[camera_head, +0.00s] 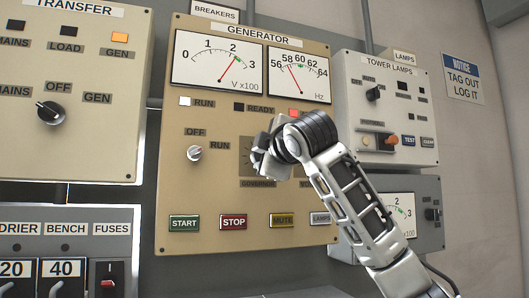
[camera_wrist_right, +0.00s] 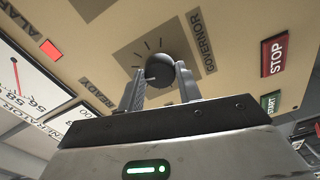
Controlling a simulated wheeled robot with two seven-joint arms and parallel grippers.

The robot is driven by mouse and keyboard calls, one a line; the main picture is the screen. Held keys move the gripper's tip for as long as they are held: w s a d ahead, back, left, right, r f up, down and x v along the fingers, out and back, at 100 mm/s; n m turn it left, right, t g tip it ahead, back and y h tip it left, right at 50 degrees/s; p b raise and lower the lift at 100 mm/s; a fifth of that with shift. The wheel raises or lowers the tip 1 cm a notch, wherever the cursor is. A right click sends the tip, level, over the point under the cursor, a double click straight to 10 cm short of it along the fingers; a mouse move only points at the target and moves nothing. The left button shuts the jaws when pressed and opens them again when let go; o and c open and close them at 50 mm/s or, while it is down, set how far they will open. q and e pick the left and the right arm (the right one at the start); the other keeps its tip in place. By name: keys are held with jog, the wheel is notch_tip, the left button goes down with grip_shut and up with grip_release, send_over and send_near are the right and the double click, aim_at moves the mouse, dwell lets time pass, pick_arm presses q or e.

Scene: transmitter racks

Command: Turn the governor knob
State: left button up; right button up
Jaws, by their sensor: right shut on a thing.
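The governor knob (camera_wrist_right: 161,67) is a round dark knob on a darker square plate of the beige generator panel (camera_head: 175,110). A short pale pointer mark shows on it in the right wrist view. Its "GOVERNOR" label is beside it. My right gripper (camera_wrist_right: 160,78) has one finger on each side of the knob and is shut on it. In the head view my right gripper (camera_head: 259,158) covers the knob, and only part of its plate shows. My left gripper is in neither view.
Below the knob is a row of buttons: green START (camera_head: 184,222), red STOP (camera_head: 233,222), yellow MUTE (camera_head: 282,220). An OFF/RUN switch (camera_head: 194,153) is to the left. The volt meter (camera_head: 217,62) and Hz meter (camera_head: 300,76) are above. The tower lamps panel (camera_head: 350,90) is at right.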

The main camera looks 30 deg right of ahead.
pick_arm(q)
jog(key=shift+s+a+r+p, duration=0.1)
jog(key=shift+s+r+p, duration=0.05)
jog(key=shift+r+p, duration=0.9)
pick_arm(e)
jog(key=m, duration=1.1)
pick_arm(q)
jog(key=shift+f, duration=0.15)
pick_arm(e)
jog(key=shift+m, duration=0.5)
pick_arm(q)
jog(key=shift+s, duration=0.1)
pick_arm(e)
jog(key=o, duration=1)
pick_arm(q)
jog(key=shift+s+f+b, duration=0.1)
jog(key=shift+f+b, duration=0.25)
jog(key=shift+b, duration=0.35)
pick_arm(e)
jog(key=shift+v, duration=8.05)
